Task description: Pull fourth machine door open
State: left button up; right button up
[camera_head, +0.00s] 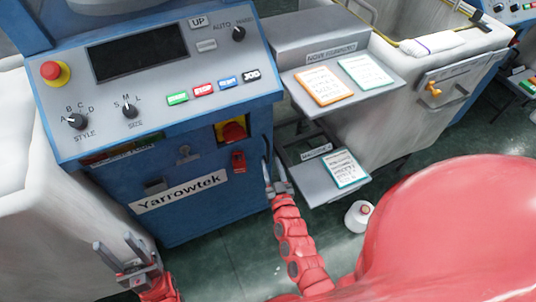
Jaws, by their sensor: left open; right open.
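A blue machine (215,210) labelled Yarrowtek stands at the left centre, with a grey sloping control panel (135,112) on top. Its blue front, below the panel, looks closed; I cannot tell where the door's edge or handle is. My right gripper (272,170) is open at the right edge of this blue front, close to it; I cannot tell whether it touches. Nothing shows between its fingers. My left gripper (116,247) is open and empty at the lower left, in front of the machine's lower left side and apart from it.
Grey shelves with cards (324,85) stand right of the machine, close to my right gripper. A red switch (234,131) sits on the blue front.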

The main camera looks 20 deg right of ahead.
aim_at(268, 155)
jog(key=w, duration=0.2)
jog(key=w+d, duration=0.1)
jog(key=w, duration=0.2)
jog(key=shift+w+f+b, duration=0.1)
jog(key=shift+w+b, duration=0.05)
jog(key=shift+b, duration=0.2)
grip_shut()
dwell(1.1)
